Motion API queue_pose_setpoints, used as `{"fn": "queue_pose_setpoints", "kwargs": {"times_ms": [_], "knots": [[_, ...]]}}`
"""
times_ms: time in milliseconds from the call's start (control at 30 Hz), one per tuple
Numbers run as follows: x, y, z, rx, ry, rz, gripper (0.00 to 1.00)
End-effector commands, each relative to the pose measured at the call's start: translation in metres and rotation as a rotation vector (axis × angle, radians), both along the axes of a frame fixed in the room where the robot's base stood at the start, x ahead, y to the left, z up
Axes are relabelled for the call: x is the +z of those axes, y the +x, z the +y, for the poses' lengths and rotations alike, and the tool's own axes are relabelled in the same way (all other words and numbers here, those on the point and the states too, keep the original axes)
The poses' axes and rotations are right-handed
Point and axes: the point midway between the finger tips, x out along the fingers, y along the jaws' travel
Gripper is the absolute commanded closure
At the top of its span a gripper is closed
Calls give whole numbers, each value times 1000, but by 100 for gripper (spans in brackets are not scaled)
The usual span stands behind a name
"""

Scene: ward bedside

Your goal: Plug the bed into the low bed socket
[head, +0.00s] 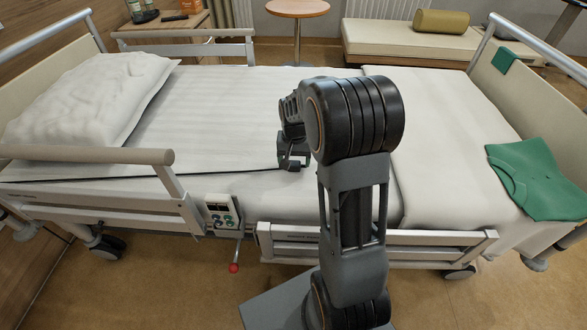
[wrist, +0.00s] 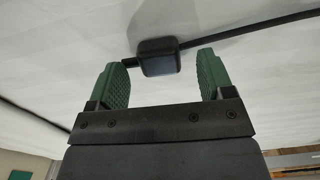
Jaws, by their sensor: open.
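The bed's plug (wrist: 157,57) is a dark block on a black cable, lying on the white sheet. In the wrist view it sits between the tips of my gripper (wrist: 163,68), whose two green-padded fingers are apart with gaps beside the plug. In the head view my gripper (head: 293,163) is low over the middle of the bed (head: 225,110), and my arm partly hides that spot. The black cable (head: 130,179) runs across the sheet from the left toward my gripper. The low bed socket is not in view.
A raised side rail (head: 90,154) and a control panel (head: 222,212) stand on the bed's near side, with a red-knobbed lever (head: 233,268) below. A pillow (head: 90,100) lies left, green cloth (head: 540,178) right. Bare floor (head: 150,285) shows in front.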

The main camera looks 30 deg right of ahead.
Motion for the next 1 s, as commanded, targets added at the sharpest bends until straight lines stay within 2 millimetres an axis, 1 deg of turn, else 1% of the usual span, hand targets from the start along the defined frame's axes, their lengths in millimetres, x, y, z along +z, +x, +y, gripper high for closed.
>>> {"fn": "queue_pose_setpoints", "kwargs": {"times_ms": [33,100,467,1000], "knots": [[-10,0,0,0,0,2,26],[-15,0,0,0,0,0,26],[-15,0,0,0,0,-1,26],[-15,0,0,0,0,-1,76]]}}
